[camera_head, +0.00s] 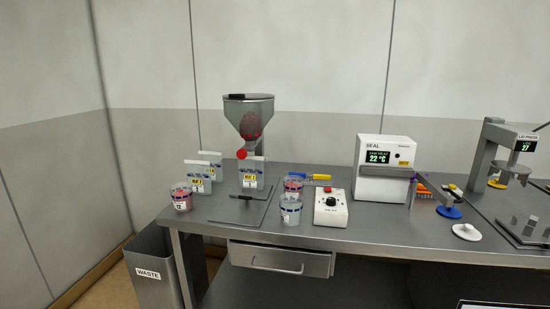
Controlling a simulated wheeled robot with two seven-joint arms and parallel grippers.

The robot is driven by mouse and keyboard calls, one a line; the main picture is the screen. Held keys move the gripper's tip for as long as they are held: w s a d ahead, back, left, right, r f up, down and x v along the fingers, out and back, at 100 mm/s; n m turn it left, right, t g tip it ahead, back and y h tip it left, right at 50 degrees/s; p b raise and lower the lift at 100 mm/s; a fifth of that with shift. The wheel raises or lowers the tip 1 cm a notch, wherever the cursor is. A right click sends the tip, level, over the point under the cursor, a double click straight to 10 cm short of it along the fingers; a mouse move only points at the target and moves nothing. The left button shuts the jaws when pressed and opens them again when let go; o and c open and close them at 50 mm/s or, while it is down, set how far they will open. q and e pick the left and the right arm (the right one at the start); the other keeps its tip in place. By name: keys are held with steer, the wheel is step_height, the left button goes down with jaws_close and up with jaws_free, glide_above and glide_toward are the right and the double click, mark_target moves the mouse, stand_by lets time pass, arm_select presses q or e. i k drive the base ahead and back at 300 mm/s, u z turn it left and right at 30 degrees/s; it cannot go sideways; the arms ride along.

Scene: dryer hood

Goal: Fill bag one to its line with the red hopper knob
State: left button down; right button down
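The hopper (262,106) stands at the back left of the bench, a grey funnel with dark red material inside. Its red knob (241,154) is at the bottom of the funnel. A clear bag with a yellow label (251,175) stands upright below the spout; its fill level is too small to tell. Two similar bags stand to its left, one in front (198,180) and one partly hidden behind (210,158). The label numbers are too small to read, so I cannot tell which is bag one. Neither gripper is in view.
Jars (181,198) (290,211) stand near the front. A waste bin (150,275) is on the floor at left.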

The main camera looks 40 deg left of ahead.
mark_target(242, 154)
steer(key=z, duration=0.05)
steer(key=i, duration=0.85)
steer(key=u, duration=0.75)
steer(key=i, duration=0.4)
steer(key=u, duration=0.3)
